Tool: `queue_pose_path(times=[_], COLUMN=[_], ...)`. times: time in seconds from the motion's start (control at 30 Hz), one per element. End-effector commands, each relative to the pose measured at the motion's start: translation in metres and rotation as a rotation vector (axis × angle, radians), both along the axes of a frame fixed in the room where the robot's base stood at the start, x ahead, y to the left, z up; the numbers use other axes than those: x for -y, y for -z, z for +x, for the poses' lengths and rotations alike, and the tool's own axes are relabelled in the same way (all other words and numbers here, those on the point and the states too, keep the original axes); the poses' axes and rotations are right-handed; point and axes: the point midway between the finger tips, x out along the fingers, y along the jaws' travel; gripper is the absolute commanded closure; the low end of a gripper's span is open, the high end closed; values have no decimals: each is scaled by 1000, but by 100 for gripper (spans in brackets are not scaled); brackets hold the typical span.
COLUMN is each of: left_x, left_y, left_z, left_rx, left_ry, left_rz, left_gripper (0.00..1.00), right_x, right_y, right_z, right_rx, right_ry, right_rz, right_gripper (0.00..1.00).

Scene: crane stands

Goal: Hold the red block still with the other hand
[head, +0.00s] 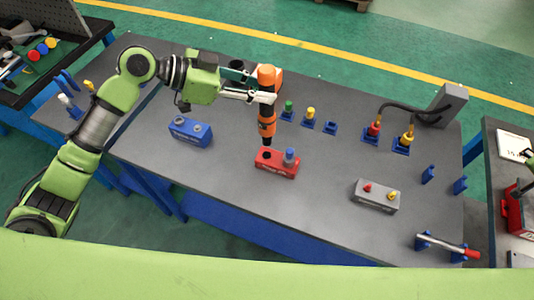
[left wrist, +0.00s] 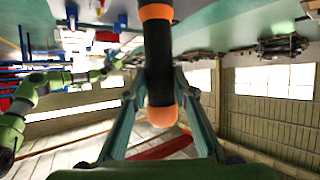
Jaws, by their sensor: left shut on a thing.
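The red block (head: 285,170) stands on the grey table, with a blue-capped piece (head: 290,156) upright in its right hole. My left gripper (head: 266,97) is shut on an orange and black tool (head: 267,125) and holds it nearly upright. The tool's lower end is over the left side of the red block; I cannot tell whether it touches. The left wrist view shows the tool (left wrist: 159,60) between the two fingers. No right gripper shows in the head view. A small green arm (left wrist: 22,105) shows at the left of the left wrist view; its end is too unclear to read.
A blue block (head: 190,132) stands left of the red block and a grey block (head: 377,197) stands to its right. Several small blue holders (head: 330,128) stand behind. A grey box with cables (head: 447,103) is at the back right. The table in front of the red block is clear.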

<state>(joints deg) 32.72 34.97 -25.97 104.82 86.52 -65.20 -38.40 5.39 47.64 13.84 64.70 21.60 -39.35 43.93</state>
Motion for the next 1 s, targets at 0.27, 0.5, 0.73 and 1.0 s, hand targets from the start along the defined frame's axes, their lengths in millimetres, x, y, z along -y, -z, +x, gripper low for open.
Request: queue_pose_path(times=[0.27, 0.5, 0.73, 1.0], left_x=[1, 1, 1, 0], left_y=[-4, -4, -4, -4], left_z=[1, 1, 1, 1], left_rx=[6, 6, 6, 6], left_ry=[0, 0, 0, 0], left_rz=[-6, -6, -6, -6], left_gripper=[100, 100, 100, 100], right_x=[-105, -200, -293, -408], right_y=[11, 4, -17, -4], right_z=[64, 107, 137, 127], right_rx=[180, 301, 382, 290], right_ry=[-59, -108, -155, -91], right_rz=[318, 605, 890, 1267], right_gripper=[47, 47, 47, 47])
